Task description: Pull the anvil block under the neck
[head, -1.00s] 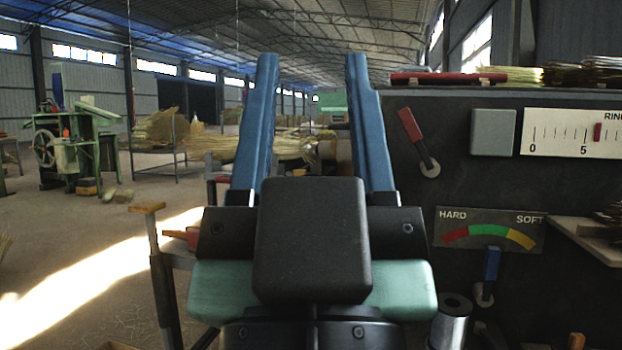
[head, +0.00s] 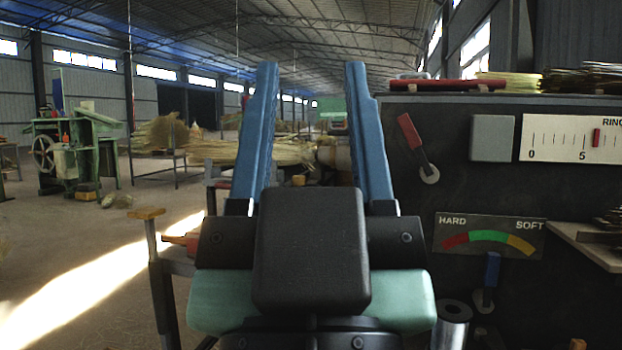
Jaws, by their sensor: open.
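My gripper (head: 311,66) is in the middle of the head view, with two long blue fingers standing upright and well apart. Nothing is between their tips. The black gripper body hides much of what lies behind it. A straw bundle (head: 250,149) shows behind and between the fingers; I cannot tell whether it is the broom with the neck. A pale rounded piece (head: 338,156) sits at its right end, partly behind the right finger. A small tan block (head: 299,180) shows low between the fingers; I cannot tell whether it is the anvil block.
A dark machine panel (head: 400,210) with levers and a HARD–SOFT gauge (head: 489,236) stands close on the right. A metal post with a wooden top (head: 146,214) stands left. A green machine (head: 75,150) is farther left. The floor between is open.

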